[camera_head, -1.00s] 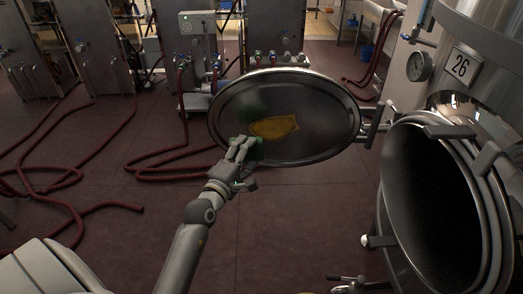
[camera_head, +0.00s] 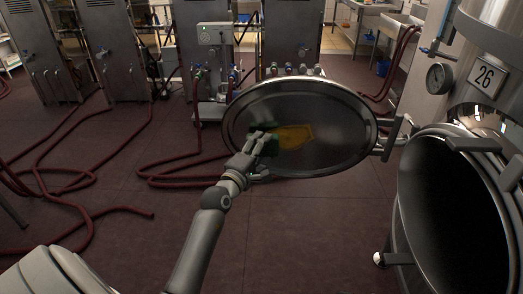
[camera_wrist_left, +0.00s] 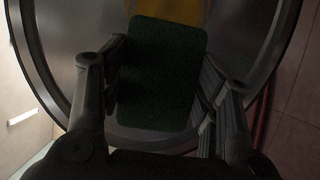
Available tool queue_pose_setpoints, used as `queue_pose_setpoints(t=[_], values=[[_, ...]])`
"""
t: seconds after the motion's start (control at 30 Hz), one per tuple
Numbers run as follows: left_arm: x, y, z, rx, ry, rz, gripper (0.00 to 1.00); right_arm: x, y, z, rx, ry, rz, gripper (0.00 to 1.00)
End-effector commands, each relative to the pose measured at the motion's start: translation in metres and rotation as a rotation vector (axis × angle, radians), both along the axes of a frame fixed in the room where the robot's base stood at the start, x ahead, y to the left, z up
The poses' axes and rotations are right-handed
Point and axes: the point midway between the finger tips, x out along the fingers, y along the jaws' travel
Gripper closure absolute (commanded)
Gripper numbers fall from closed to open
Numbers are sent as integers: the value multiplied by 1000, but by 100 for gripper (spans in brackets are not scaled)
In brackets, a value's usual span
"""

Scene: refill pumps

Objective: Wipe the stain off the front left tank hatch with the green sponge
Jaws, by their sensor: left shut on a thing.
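The open tank hatch (camera_head: 345,150) is an oval metal lid, swung out from the tank opening (camera_head: 455,220) at the right. A yellow-orange stain (camera_head: 294,137) lies on its inner face. My left gripper (camera_head: 262,146) is shut on the green sponge (camera_wrist_left: 160,75), at the left edge of the stain in the head view. In the left wrist view the sponge sits between the fingers, with the yellow stain (camera_wrist_left: 178,9) just beyond it. I cannot tell for sure whether the sponge touches the hatch. My right gripper is not in view.
A hinge arm (camera_head: 393,138) joins the hatch to the tank, marked 26 (camera_head: 485,77). Red hoses (camera_head: 75,205) lie on the floor at the left. Metal cabinets (camera_head: 110,50) and a pump unit (camera_head: 215,70) stand behind. Floor below the hatch is clear.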

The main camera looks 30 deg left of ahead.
Motion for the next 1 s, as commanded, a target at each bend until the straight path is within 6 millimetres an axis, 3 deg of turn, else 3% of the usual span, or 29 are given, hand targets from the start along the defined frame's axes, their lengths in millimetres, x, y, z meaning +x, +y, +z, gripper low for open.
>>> queue_pose_setpoints(t=[1.0], values=[[13, 7, 0, 1, -1, -1, 62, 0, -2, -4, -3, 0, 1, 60]])
